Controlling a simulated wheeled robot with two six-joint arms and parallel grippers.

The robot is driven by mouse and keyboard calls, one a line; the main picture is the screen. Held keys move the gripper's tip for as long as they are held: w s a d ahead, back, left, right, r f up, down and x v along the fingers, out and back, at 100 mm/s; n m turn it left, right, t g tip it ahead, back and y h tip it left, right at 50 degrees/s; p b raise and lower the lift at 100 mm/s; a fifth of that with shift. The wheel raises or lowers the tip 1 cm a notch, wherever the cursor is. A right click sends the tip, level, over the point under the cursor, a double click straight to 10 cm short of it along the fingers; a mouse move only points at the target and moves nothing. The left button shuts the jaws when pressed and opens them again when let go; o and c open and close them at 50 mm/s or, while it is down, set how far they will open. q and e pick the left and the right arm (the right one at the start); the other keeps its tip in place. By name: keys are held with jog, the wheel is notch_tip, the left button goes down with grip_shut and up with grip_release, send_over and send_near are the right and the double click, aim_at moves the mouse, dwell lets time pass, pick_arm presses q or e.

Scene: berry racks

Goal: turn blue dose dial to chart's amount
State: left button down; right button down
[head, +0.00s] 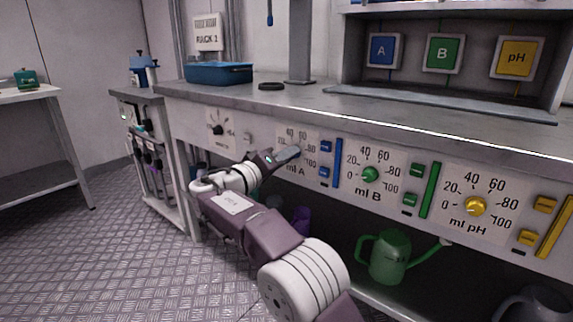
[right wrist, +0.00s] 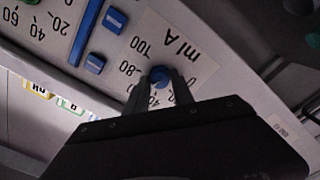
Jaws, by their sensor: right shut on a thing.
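The blue dose dial (right wrist: 160,76) sits on the white "ml A" scale plate (right wrist: 185,42). In the right wrist view, my right gripper (right wrist: 159,82) has its two fingers around the dial, shut on it. Which number the dial points to cannot be made out. In the head view, my right gripper (head: 291,153) reaches the "ml A" plate (head: 284,133) and hides the blue dial. A small sign (head: 207,32) on the back wall reads like "RACK 1"; no readable dose amount shows. My left gripper is out of view.
Right of the A plate are blue buttons (head: 325,146) and a blue bar (head: 337,163). The green dial (head: 370,174) and yellow dial (head: 475,206) follow on the same panel. A green watering can (head: 388,257) stands below. The worktop (head: 400,110) overhangs the panel.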

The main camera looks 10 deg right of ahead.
jog(key=shift+m, duration=0.4)
jog(key=c, duration=1.1)
grip_release()
jog(key=p+v, duration=0.3)
jog(key=v, duration=0.6)
